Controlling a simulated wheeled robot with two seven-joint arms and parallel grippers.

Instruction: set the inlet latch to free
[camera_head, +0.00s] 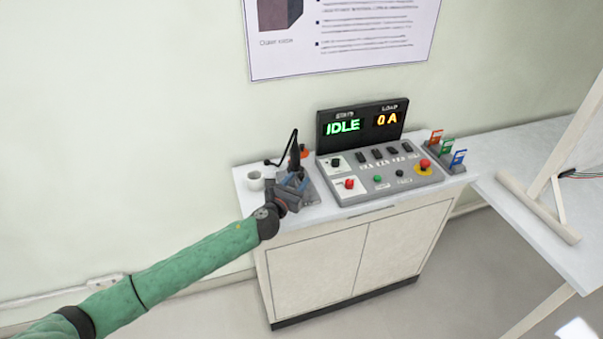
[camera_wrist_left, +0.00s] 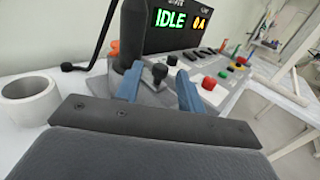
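My left gripper (camera_head: 296,181) is over a grey fixture (camera_head: 312,192) at the left end of the cabinet top. In the left wrist view its two blue fingers (camera_wrist_left: 158,88) stand apart. A dark upright post (camera_wrist_left: 128,38) rises just behind the left finger. No label for the inlet latch is readable, so I cannot tell for sure that this knob is it, nor its setting. My right gripper is not in view.
A control console (camera_head: 385,175) with knobs and buttons stands right of the fixture; its display (camera_head: 361,123) reads IDLE and 0 A. A white cup (camera_head: 255,181) is to the left. Coloured tags (camera_head: 447,147) stand at the right end. A white table (camera_head: 535,165) is further right.

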